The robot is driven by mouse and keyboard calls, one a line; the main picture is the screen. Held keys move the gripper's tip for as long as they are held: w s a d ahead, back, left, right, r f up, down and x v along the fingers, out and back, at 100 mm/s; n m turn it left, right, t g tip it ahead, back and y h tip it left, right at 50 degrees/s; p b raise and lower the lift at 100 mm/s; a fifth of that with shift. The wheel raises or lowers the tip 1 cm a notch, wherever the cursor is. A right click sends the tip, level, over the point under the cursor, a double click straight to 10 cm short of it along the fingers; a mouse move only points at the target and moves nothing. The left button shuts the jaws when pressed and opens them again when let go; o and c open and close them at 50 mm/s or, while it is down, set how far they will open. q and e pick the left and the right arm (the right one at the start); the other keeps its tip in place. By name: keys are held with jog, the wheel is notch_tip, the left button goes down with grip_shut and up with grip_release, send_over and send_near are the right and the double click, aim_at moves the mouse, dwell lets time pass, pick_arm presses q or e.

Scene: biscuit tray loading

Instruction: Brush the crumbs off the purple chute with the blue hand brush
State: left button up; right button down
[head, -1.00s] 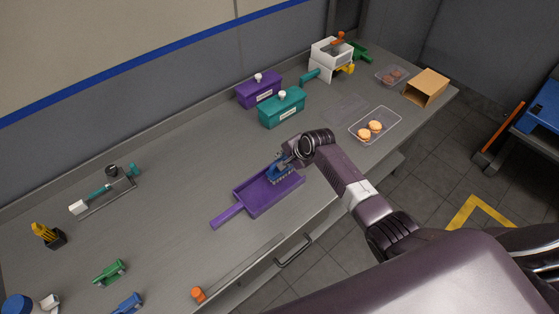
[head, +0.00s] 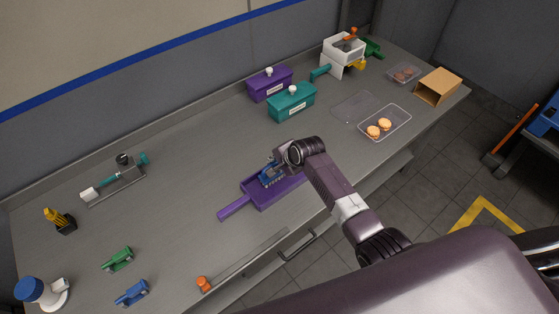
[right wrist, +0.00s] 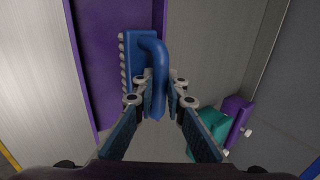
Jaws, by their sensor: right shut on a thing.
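The purple chute (head: 262,199) lies on the grey worktop, its handle pointing to the lower left in the head view. My right gripper (head: 281,168) is above the chute's far end and shut on the blue hand brush (head: 269,175). In the right wrist view the brush (right wrist: 140,55) shows its blue back and curved handle between the fingers (right wrist: 162,95), with pale bristles along its left side over the purple chute (right wrist: 95,70). I cannot tell whether the bristles touch the chute. No crumbs can be made out. My left gripper is not in view.
A teal box (head: 291,103) and a purple box (head: 269,84) with white knobs stand behind the chute. A clear tray (head: 402,131) with biscuits is to the right. A green brush (head: 117,259) and another blue brush-like tool (head: 131,293) lie front left.

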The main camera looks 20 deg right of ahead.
jog(key=shift+s+a+f, duration=0.2)
jog(key=shift+s+a, duration=0.2)
jog(key=shift+a, duration=0.35)
jog(key=shift+w+r, duration=0.15)
jog(key=shift+r, duration=3.15)
